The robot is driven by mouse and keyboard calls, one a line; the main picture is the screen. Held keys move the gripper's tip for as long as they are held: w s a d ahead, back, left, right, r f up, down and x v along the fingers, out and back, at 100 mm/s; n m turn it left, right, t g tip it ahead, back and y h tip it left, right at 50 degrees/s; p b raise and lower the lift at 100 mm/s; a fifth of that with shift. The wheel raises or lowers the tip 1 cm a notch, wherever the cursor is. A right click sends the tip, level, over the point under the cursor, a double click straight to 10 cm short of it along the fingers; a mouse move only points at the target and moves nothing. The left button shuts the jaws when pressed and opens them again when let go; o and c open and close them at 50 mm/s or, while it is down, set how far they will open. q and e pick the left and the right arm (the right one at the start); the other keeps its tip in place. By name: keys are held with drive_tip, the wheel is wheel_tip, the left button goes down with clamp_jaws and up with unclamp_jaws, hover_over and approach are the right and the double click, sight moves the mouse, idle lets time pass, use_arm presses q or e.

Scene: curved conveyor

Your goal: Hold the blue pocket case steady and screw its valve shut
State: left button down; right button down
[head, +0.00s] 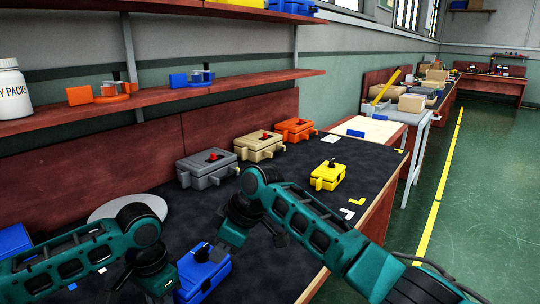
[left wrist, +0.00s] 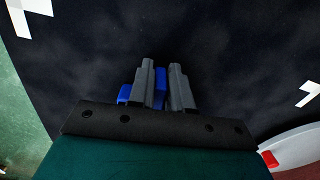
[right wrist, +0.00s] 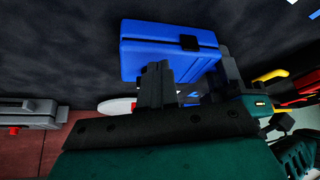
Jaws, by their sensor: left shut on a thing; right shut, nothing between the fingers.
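The blue pocket case (head: 207,276) lies on the dark mat of the bench, low in the head view, with a dark valve (head: 202,253) on top. My left gripper (left wrist: 161,85) is shut on a narrow blue part of the case, which shows between and beside its fingers. My right gripper (head: 228,243) is shut and empty, pointing down just above and beside the case near the valve. In the right wrist view its closed fingers (right wrist: 156,85) stand in front of the blue case (right wrist: 160,52). I cannot tell whether they touch it.
Grey (head: 205,168), tan (head: 259,146) and orange (head: 295,130) cases stand along the back of the bench. A yellow case (head: 328,175) sits to the right. A round white plate (head: 105,208) lies at left. A shelf (head: 160,98) overhangs the back.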

drive_tip(key=shift+w+a, duration=0.3)
drive_tip(key=shift+a, duration=0.25)
idle(0.9)
drive_tip(key=shift+w+d, duration=0.1)
drive_tip(key=shift+w, duration=0.15)
drive_tip(key=shift+w+d, duration=0.1)
drive_tip(key=shift+w, duration=0.65)
drive_tip(key=shift+w, duration=0.1)
idle(0.4)
